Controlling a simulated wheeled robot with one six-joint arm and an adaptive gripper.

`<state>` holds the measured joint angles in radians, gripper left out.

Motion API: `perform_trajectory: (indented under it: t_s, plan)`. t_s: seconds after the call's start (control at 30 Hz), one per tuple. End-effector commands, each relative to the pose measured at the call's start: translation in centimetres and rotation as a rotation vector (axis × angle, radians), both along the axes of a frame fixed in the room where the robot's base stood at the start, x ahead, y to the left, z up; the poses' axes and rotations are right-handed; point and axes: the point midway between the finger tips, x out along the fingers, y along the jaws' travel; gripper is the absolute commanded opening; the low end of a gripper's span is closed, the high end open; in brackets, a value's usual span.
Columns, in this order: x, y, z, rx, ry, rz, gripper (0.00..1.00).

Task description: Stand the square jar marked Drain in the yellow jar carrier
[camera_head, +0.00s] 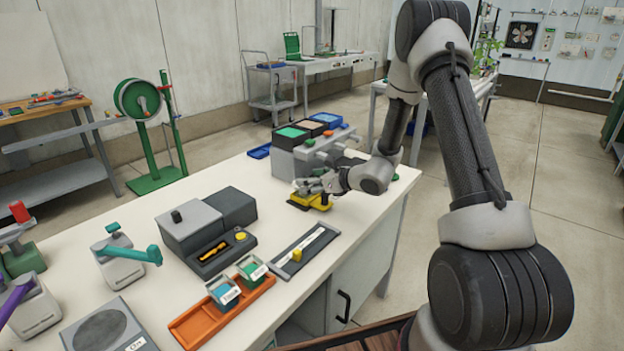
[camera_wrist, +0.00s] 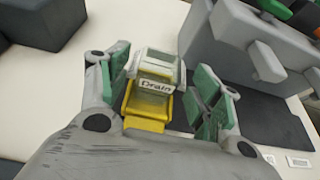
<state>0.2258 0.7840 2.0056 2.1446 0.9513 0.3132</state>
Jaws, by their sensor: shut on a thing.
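The square jar marked Drain (camera_wrist: 159,68) is clear with a pale rim and a white label, and it sits between the green-padded fingers of my gripper (camera_wrist: 160,97) in the wrist view. My gripper is shut on it. The yellow jar carrier (camera_wrist: 147,124) shows directly below and around the jar's lower part; whether the jar's base touches it I cannot tell. In the head view my gripper (camera_head: 309,187) is low over the yellow carrier (camera_head: 311,204) on the bench, and the jar there is mostly hidden by the fingers.
A grey unit (camera_head: 299,158) with coloured trays on top stands close behind the carrier. An orange tray (camera_head: 196,325) with two square jars is nearer the front. A flat board (camera_head: 318,243) with a yellow slider and a grey box (camera_head: 189,222) lie between. Bare bench surrounds the carrier's left.

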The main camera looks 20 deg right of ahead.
Motion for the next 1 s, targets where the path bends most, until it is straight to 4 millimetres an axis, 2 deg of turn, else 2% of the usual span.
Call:
perform_trajectory:
  t_s: [0.2, 0.23, 0.33, 0.73, 1.0]
  plan:
    - [0.0, 0.0, 0.0, 0.000, 0.000, 0.000, 0.18]
    - [0.0, 0.0, 0.0, 0.000, 0.000, 0.000, 0.70]
    - [0.0, 0.0, 0.0, 0.000, 0.000, 0.000, 0.88]
    - [0.0, 0.0, 0.2, -0.001, -0.001, 0.000, 0.90]
    - [0.1, 0.0, 2.5, -0.001, -0.003, 0.000, 0.90]
